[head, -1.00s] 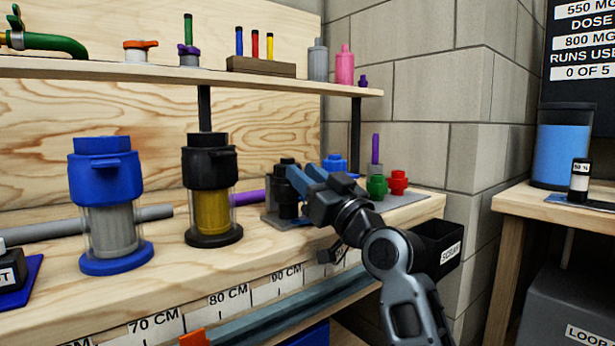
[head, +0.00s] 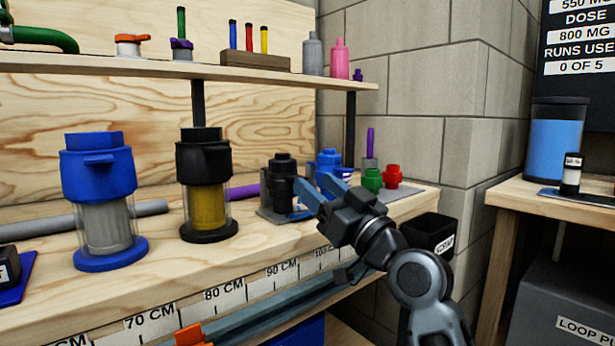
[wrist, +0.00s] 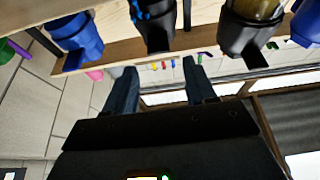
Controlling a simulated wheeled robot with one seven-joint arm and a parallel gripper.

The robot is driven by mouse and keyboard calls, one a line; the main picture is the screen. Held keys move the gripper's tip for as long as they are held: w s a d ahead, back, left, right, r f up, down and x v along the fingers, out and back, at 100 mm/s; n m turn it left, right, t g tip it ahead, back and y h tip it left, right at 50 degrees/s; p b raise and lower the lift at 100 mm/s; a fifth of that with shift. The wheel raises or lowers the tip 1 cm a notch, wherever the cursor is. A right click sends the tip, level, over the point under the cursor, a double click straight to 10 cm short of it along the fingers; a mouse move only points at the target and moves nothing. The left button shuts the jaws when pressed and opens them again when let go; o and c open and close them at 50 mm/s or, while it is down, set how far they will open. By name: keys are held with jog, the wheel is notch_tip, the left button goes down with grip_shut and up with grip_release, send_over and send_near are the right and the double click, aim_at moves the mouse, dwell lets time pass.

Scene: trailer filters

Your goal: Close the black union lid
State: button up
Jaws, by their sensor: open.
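The black union (head: 282,182) stands upright on a grey base near the front right of the bench. Its lid is the stepped black top; I cannot tell whether it is fully seated. My gripper (head: 309,181) is open and empty, with blue fingers apart, just right of the union and near its side. In the wrist view the union (wrist: 155,28) is at the top, beyond the gap between the fingers (wrist: 160,78). A blue union (head: 328,162) stands behind and right of the fingertips, partly hidden by them.
A black-capped filter with yellow core (head: 207,205) and a blue-capped filter (head: 102,215) stand to the left. Green (head: 372,180) and red (head: 393,175) fittings are right. A shelf (head: 200,70) runs overhead. A black bin (head: 428,235) is at the bench end.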

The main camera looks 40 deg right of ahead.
jog(key=shift+v, duration=1.15)
jog(key=s+a+f+m+g+h, duration=0.1)
jog(key=s+a+f, duration=0.1)
jog(key=s+f, duration=0.35)
jog(key=s+a+f+m+g+h, duration=0.1)
jog(key=s+a+f, duration=0.2)
jog(key=f, duration=0.5)
jog(key=s+a+f+m+g+h, duration=0.1)
jog(key=s+a+f+g, duration=0.1)
jog(key=s+f, duration=0.35)
jog(key=s+a+f+n+g+y, duration=0.1)
jog(key=s+a+f, duration=0.15)
jog(key=s, duration=0.65)
jog(key=s+a+f+n+g, duration=0.1)
jog(key=s+a+f, duration=0.15)
jog(key=s, duration=0.65)
jog(key=s+a+f+n+g+y, duration=0.1)
jog(key=s+a+f+g, duration=0.15)
jog(key=s, duration=0.55)
notch_tip(320, 180, up, 29)
jog(key=p, duration=3)
jog(key=shift+d+r+t, duration=0.2)
jog(key=shift+d+t, duration=0.2)
jog(key=shift+t, duration=0.05)
jog(key=shift+s, duration=0.15)
